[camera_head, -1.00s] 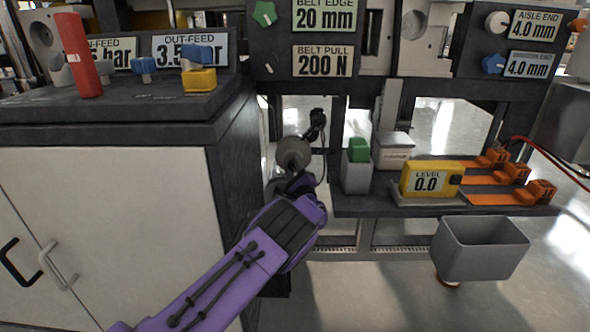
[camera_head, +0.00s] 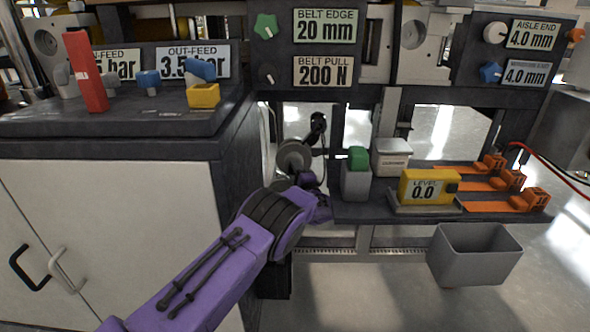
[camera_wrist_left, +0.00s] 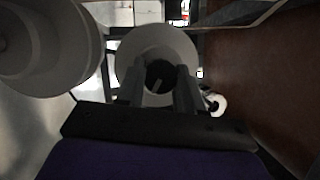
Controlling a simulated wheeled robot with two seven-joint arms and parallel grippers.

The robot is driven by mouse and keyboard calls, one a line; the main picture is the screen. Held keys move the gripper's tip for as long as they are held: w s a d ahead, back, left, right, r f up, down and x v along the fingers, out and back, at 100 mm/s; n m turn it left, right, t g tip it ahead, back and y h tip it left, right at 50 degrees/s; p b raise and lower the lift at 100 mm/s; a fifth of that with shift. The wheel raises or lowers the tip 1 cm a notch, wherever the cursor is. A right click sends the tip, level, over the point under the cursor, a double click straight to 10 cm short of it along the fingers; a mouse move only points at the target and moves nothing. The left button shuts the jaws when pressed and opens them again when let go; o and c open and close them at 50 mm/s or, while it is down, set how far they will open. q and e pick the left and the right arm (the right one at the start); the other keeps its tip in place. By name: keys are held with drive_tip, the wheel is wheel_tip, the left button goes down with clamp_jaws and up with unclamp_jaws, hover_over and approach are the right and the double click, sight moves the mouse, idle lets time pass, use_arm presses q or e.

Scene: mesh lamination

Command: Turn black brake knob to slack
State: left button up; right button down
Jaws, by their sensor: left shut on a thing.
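In the left wrist view, the black brake knob (camera_wrist_left: 160,75) sits at the centre of a pale round disc (camera_wrist_left: 146,42), with a short light mark on its face, slanting. The two fingers of my left gripper (camera_wrist_left: 159,86) stand on either side of the knob, shut on it. In the head view, my left gripper (camera_head: 304,180) reaches in low under the machine frame, beside a grey round roll (camera_head: 293,156). The knob itself is hidden there by my purple wrist. My right gripper is not in view.
A dark shelf (camera_head: 350,214) to the right holds a grey holder with a green block (camera_head: 358,158), a yellow level (camera_head: 428,187) and orange clamps (camera_head: 520,200). A grey bin (camera_head: 475,255) hangs below. A white cabinet (camera_head: 110,230) stands close on the left.

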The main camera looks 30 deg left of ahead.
use_arm(q)
drive_tip(key=shift+d+n, duration=0.1)
drive_tip(key=shift+n, duration=0.4)
drive_tip(key=o, duration=1)
drive_tip(key=shift+o, duration=0.2)
